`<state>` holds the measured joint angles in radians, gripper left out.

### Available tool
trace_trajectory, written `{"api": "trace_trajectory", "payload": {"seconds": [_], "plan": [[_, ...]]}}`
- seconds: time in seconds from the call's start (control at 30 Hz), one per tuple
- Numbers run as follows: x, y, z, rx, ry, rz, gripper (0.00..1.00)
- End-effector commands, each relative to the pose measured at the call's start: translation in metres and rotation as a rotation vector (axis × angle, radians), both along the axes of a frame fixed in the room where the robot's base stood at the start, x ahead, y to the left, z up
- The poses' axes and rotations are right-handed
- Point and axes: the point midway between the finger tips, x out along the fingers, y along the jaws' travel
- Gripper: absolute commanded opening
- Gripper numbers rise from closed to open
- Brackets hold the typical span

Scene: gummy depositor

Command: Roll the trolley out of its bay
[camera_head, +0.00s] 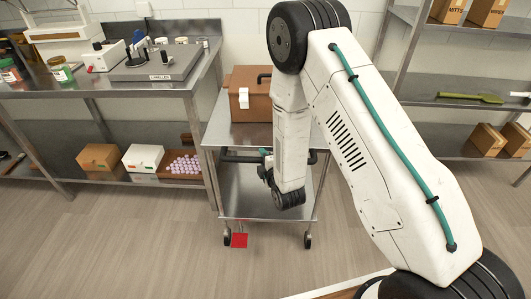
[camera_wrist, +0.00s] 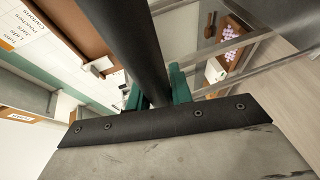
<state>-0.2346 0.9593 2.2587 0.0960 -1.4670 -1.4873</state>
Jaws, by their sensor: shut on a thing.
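The steel trolley (camera_head: 262,207) stands between the left bench and the right shelving, with small dark wheels on the floor. Its dark push handle (camera_head: 238,158) runs across the near side below the top deck. My gripper (camera_wrist: 157,92) is shut on that handle; in the wrist view the dark bar (camera_wrist: 118,35) passes between the green fingers. In the head view my arm hides most of the gripper and part of the handle. A brown case (camera_head: 247,96) with a white tag sits on the top deck.
A steel bench (camera_head: 120,88) with equipment and jars stands at the left; boxes sit on its lower shelf (camera_head: 60,172). Shelving (camera_head: 455,104) with cartons stands at the right. The floor (camera_head: 150,250) in front of the trolley looks clear, partly hidden by my arm.

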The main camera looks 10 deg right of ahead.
Motion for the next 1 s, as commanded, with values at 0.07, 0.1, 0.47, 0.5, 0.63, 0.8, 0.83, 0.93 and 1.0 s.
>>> {"api": "trace_trajectory", "payload": {"seconds": [0.07, 0.1, 0.47, 0.5, 0.63, 0.8, 0.83, 0.93, 1.0], "plan": [[-0.009, -0.002, -0.002, -0.003, 0.008, -0.013, 0.00], [-0.012, 0.000, -0.002, -0.003, 0.008, -0.012, 0.00], [-0.022, 0.007, -0.002, -0.003, 0.007, -0.009, 0.00], [-0.022, 0.007, -0.002, -0.003, 0.007, -0.009, 0.00], [-0.022, 0.008, -0.002, -0.003, 0.008, -0.008, 0.00], [-0.022, 0.008, -0.002, -0.002, 0.007, -0.007, 0.43], [-0.022, 0.009, -0.002, -0.002, 0.007, -0.006, 0.43], [-0.022, 0.011, -0.002, -0.001, 0.005, -0.003, 0.43], [-0.021, 0.012, -0.001, -0.001, 0.004, -0.001, 0.43]]}}
